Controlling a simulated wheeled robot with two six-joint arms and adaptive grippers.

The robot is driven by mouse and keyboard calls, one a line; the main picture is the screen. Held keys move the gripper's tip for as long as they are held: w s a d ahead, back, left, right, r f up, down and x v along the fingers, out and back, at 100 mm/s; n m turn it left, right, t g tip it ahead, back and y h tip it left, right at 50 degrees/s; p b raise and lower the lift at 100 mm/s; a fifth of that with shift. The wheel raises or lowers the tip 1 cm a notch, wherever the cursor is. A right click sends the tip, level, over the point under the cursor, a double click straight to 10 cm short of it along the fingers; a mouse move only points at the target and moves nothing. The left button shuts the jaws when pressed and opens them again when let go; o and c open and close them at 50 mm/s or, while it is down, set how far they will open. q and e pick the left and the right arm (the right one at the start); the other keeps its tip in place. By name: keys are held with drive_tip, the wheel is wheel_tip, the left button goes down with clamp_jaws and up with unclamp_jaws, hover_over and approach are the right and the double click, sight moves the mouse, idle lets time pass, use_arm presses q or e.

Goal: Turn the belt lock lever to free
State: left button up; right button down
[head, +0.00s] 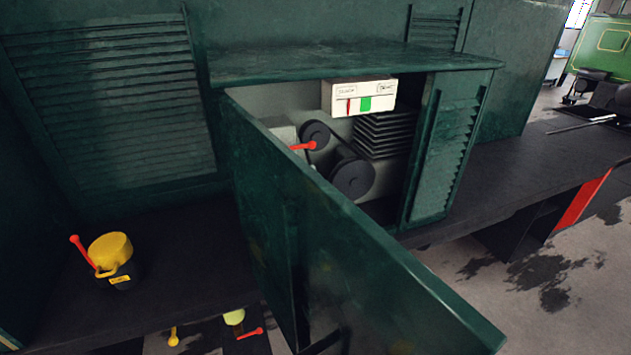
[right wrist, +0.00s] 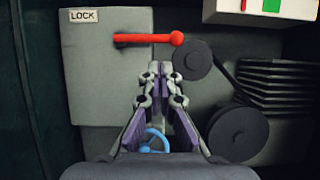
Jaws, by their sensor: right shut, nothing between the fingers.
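The red belt lock lever (right wrist: 148,38) lies level on a grey box (right wrist: 88,65), with its ball end to the right. A plate reading LOCK (right wrist: 83,15) sits at the box's upper left. The lever also shows in the head view (head: 303,146), inside the open compartment. In the right wrist view my right gripper (right wrist: 160,68) is shut and empty, its tips just below the lever in the picture. I cannot tell whether they touch it. In the head view I see neither gripper.
Dark pulleys with a belt (head: 352,178) are right of the lever. A white panel (head: 359,84) with red and green marks hangs above. The open green door (head: 330,220) juts forward. A yellow-topped can (head: 110,248) stands left on the dark footplate.

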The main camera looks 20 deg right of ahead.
sight(296, 147)
drive_tip(key=shift+x, duration=2.55)
drive_tip(key=shift+w, duration=0.2)
